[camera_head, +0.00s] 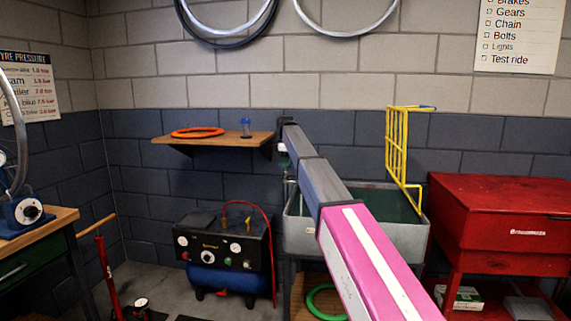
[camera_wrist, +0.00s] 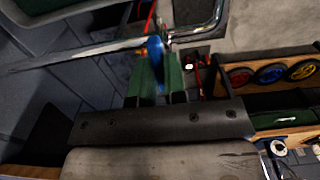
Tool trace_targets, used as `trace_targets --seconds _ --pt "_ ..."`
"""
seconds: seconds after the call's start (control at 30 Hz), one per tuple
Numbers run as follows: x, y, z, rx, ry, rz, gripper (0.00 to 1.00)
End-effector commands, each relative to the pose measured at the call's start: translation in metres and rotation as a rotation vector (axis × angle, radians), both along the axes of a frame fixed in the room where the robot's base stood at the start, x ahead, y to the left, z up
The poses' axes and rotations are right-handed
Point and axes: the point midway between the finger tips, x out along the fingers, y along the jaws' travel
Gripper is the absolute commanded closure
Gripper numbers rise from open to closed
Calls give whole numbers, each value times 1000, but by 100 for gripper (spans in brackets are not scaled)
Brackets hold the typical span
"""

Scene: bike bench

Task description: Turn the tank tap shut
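The grey metal tank (camera_head: 301,232) with green inside stands against the back wall in the head view. Its rim (camera_wrist: 205,33) crosses the top of the wrist view. The tap's blue handle (camera_wrist: 155,52) shows in the wrist view, with a pale metal pipe (camera_wrist: 75,57) running to the left. My gripper (camera_wrist: 157,72) has its two green fingers close together, one on each side of the blue handle. Whether they touch it cannot be told. In the head view my gripper (camera_head: 284,158) is small and dark at the tank's left back corner, where the tap is hard to make out.
A wooden shelf (camera_head: 215,139) with an orange ring hangs left of my gripper. A yellow rack (camera_head: 405,150) stands at the tank's right. A compressor (camera_head: 225,245) is on the floor to the left, and a red cabinet (camera_head: 500,220) stands to the right.

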Motion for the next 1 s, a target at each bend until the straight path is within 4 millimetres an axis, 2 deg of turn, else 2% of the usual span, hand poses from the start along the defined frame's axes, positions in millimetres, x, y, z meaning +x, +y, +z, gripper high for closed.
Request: trace_targets --seconds 0.27,0.47,1.0 --pt "0 0 0 0 0 -17 100" --pt "0 0 0 0 0 -94 100" --pt "0 0 1 0 -1 -565 100"
